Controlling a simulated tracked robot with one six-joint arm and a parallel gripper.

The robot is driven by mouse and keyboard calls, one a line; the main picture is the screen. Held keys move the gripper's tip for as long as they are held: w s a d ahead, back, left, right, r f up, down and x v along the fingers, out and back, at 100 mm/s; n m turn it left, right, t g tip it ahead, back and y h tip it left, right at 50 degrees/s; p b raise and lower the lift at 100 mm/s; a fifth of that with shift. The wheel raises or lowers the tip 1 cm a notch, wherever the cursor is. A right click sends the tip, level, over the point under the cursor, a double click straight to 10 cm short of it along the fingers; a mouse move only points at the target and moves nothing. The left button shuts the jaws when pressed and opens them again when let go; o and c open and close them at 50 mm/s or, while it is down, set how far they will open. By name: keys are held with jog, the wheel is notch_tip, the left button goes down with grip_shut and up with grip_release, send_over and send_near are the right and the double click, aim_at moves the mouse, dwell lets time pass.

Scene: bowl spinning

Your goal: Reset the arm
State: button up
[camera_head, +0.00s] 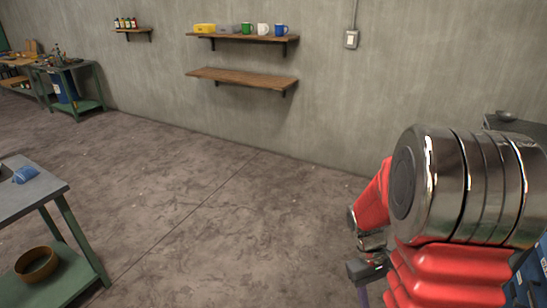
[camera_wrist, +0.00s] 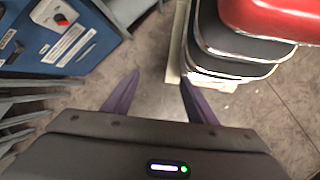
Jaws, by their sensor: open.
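My gripper (camera_wrist: 160,92) shows in the wrist view with its two purple fingers spread apart and nothing between them. Bare concrete floor lies below the gap between the fingers. In the head view my red and chrome arm fills the lower right and hides much of what is behind it. A small part of my gripper shows at the lower edge there, mostly hidden by the arm.
A table (camera_head: 40,192) with a lower shelf holding a brown bowl (camera_head: 37,263) stands at left. Wall shelves (camera_head: 243,80) hang at the back, the upper one with mugs. A blue cabinet (camera_wrist: 75,42) is close to my gripper. The middle floor is clear.

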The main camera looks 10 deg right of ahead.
jog(key=s+a+r+t+y, duration=0.1)
jog(key=a+r+t, duration=0.9)
jog(key=a+r, duration=1.1)
jog(key=shift+s+a+r+y, duration=0.15)
jog(key=shift+s+r+y, duration=0.25)
jog(key=shift+r, duration=0.15)
jog(key=shift+c, duration=0.6)
